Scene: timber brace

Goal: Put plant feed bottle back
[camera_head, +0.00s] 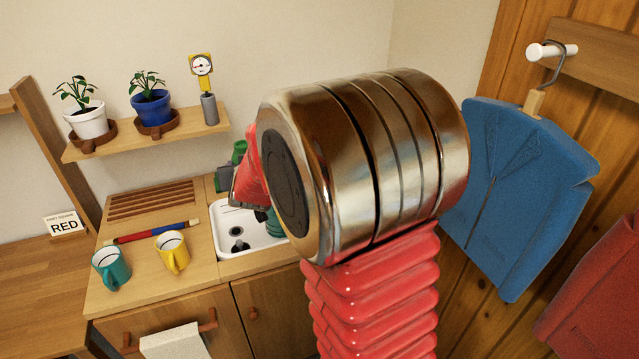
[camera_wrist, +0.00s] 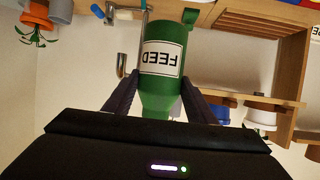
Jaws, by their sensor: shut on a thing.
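The plant feed bottle (camera_wrist: 163,62) is green with a white label reading FEED. In the wrist view its label is upside down, like the rest of the scene. My gripper (camera_wrist: 161,88) is shut on the bottle, with one dark finger on each side near its narrower end. In the head view my own arm hides most of the gripper.
A wall shelf (camera_head: 150,135) holds a white pot (camera_head: 86,122), a blue pot (camera_head: 152,108) and a gauge (camera_head: 202,66). Below are a sink (camera_head: 240,220), a teal mug (camera_head: 111,268) and a yellow mug (camera_head: 173,253). A tap (camera_wrist: 124,55) stands near the bottle.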

